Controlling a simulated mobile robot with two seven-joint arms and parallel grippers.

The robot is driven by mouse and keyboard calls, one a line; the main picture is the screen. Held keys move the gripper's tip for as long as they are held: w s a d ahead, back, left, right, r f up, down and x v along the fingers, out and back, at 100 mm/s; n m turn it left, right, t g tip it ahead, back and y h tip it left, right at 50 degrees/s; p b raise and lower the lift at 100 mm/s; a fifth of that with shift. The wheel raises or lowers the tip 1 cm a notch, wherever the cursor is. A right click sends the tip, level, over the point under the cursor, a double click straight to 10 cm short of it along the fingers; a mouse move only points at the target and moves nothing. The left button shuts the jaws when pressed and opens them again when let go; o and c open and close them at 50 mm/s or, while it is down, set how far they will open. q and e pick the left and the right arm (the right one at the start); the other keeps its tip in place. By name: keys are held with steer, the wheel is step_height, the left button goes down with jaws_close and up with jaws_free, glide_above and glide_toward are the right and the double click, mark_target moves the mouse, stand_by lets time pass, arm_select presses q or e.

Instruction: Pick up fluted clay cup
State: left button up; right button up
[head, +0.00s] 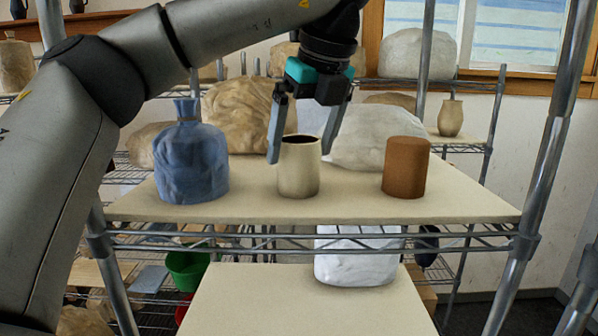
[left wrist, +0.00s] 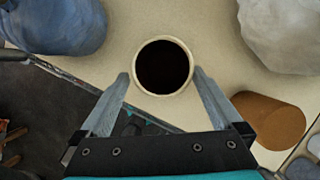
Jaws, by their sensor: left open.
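A cream clay cup (head: 299,172) with a dark opening stands upright on the upper board, between a blue bagged lump and a brown cylinder. Fluting on its wall is too faint to make out. In the left wrist view the cup (left wrist: 163,42) is seen from above, its round rim by the fingertips. My left gripper (head: 300,158) points down at the cup, open and empty. One finger shows at each side of the rim in both views; I cannot tell whether either touches it. My right gripper is not in view.
The blue bagged lump (head: 190,160) stands left of the cup, and the brown cylinder (head: 406,168) to its right. A white wrapped lump (head: 370,135) lies behind. Metal shelf posts (head: 548,140) flank the board (head: 350,208). Its front strip is bare.

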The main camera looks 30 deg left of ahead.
mark_target(299, 168)
arm_select(q)
steer(key=shift+x, duration=2.55)
steer(key=shift+w+d, duration=0.1)
steer(key=shift+w, duration=0.05)
steer(key=c, duration=1.5)
